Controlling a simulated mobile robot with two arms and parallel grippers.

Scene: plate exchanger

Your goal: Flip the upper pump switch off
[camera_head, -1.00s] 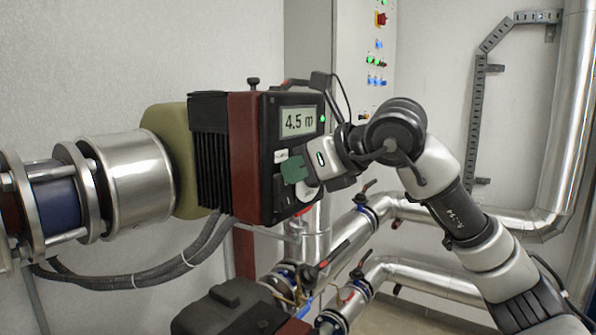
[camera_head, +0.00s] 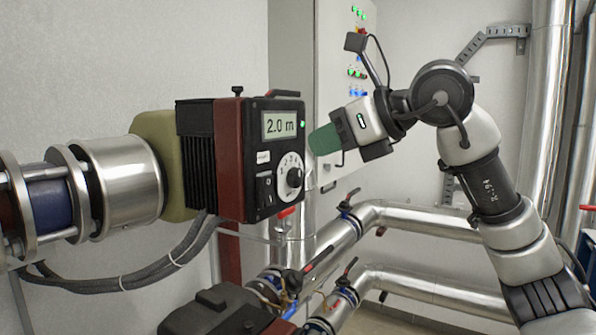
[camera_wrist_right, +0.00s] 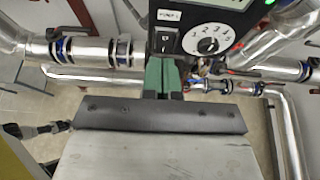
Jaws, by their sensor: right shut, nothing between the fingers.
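The upper pump (camera_head: 237,160) has a black face with a display (camera_head: 279,125) reading 2.0 m and a lit green lamp (camera_head: 303,124). Its black rocker switch (camera_head: 264,190) sits at the lower left of the face, beside a white numbered dial (camera_head: 290,176). The switch also shows in the right wrist view (camera_wrist_right: 165,42), under a white label; I cannot tell its position. My right gripper (camera_head: 324,140), with green fingertips, is shut and empty, to the right of the pump face and apart from it. In the wrist view its fingertips (camera_wrist_right: 162,76) appear just below the switch.
A second, lower pump (camera_head: 215,312) stands at the bottom. Silver pipes with valve levers (camera_head: 345,202) run behind and below my right arm. A control cabinet (camera_head: 335,60) with lit lamps stands behind. A large metal flange (camera_head: 122,180) joins the upper pump at left.

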